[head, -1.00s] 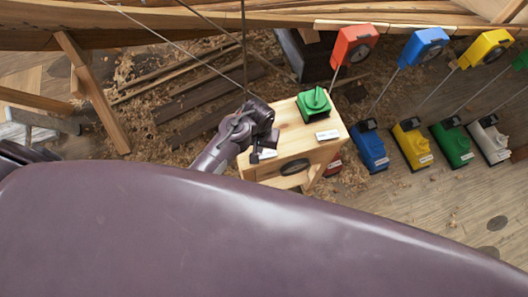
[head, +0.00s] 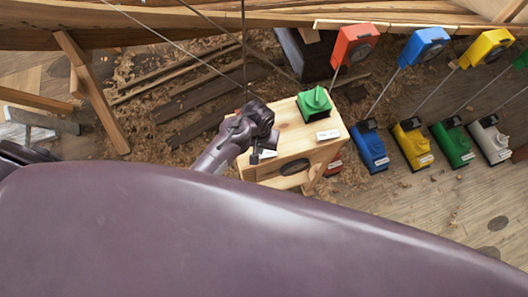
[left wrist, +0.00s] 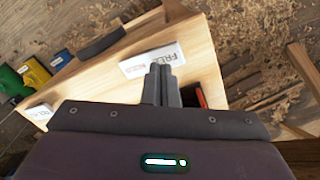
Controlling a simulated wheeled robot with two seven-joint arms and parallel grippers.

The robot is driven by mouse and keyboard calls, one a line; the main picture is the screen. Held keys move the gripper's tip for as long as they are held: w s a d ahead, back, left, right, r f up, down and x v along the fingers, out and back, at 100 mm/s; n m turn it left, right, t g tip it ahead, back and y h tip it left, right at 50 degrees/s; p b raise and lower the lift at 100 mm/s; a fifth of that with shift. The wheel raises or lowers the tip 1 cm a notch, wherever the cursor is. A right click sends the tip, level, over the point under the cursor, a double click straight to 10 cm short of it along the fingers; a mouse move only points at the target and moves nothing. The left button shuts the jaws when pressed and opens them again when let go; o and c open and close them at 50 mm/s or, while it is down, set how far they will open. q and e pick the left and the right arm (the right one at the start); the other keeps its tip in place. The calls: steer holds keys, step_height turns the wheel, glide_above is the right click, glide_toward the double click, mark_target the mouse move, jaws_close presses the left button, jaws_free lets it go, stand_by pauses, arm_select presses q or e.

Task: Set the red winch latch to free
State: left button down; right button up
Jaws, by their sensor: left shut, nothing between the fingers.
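My left gripper (head: 255,157) is over the left end of the wooden box (head: 285,128), its fingers pointing down. In the left wrist view its fingers (left wrist: 162,82) are shut and empty, beside the white FREE label (left wrist: 152,60). A small red part (left wrist: 201,97) on a dark piece shows just right of the fingers; it looks like the red latch, mostly hidden by the gripper. I cannot tell whether the fingers touch it. The HOLD label (left wrist: 38,112) lies at the box's other end. My right gripper is not in view.
A green block (head: 315,103) stands on the box top. Blue (head: 370,150), yellow (head: 413,147), green and white winches stand on the floor to the right, with rods or lines rising from them. The hull (head: 150,38) spans the top, with thin lines near my arm.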

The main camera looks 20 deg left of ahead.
arm_select(q)
steer(key=shift+f+b, duration=0.65)
steer(key=shift+f, duration=0.65)
stand_by(0.4)
steer(key=shift+r, duration=0.15)
step_height(320, 180, up, 2)
steer(key=p, duration=0.3)
steer(key=shift+r, duration=2.45)
